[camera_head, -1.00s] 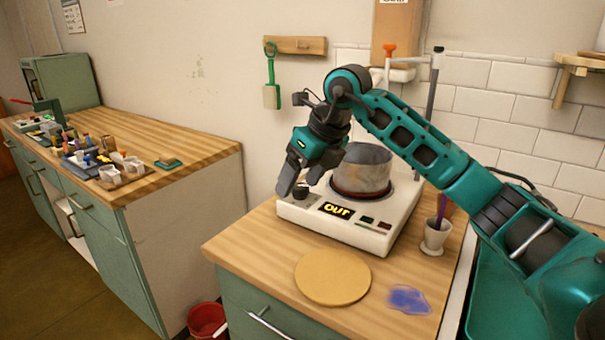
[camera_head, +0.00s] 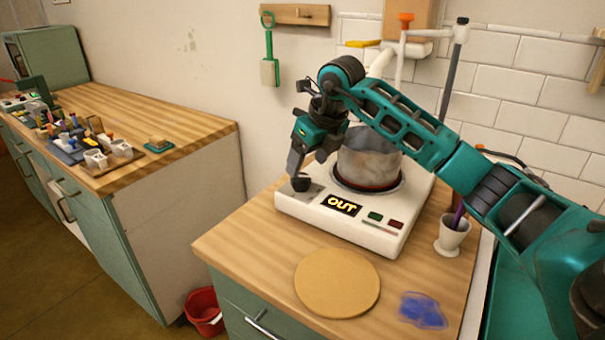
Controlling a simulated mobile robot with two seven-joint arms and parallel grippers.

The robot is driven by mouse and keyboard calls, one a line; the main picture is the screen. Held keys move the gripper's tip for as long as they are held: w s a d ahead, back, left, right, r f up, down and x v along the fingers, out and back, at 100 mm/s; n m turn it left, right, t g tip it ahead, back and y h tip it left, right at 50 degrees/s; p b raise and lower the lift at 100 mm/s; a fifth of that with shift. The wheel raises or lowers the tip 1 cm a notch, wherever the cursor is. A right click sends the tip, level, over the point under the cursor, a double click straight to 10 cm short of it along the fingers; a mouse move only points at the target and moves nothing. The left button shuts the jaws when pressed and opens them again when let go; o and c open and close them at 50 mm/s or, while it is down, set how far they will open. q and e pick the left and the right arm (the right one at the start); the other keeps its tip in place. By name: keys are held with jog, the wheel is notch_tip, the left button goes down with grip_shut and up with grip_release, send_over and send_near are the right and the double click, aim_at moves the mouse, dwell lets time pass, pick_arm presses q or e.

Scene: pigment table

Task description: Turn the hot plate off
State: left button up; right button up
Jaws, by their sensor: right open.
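The white hot plate (camera_head: 349,227) stands on the wooden counter at the right. Its front shows a lit "OUT" display (camera_head: 341,205), a green button (camera_head: 375,216) and a red button (camera_head: 396,224). A dark round knob (camera_head: 300,184) sits at its front left corner. A grey metal pot (camera_head: 367,159) stands on the round heating surface. My right gripper (camera_head: 305,166) is open, pointing down just above and behind the knob. One finger overlaps the knob's upper edge in the picture; I cannot tell whether they touch. My left gripper is not in view.
A tan round board (camera_head: 337,284) and a blue-violet spill (camera_head: 421,310) lie in front of the hot plate. A white cup (camera_head: 453,235) stands to its right. A red bucket (camera_head: 203,310) is on the floor. The left counter (camera_head: 185,122) holds several small items.

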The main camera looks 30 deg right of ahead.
aim_at(301, 177)
jog(key=x, duration=0.5)
jog(key=shift+w+f, duration=0.1)
jog(key=shift+f, duration=0.05)
jog(key=c, duration=1)
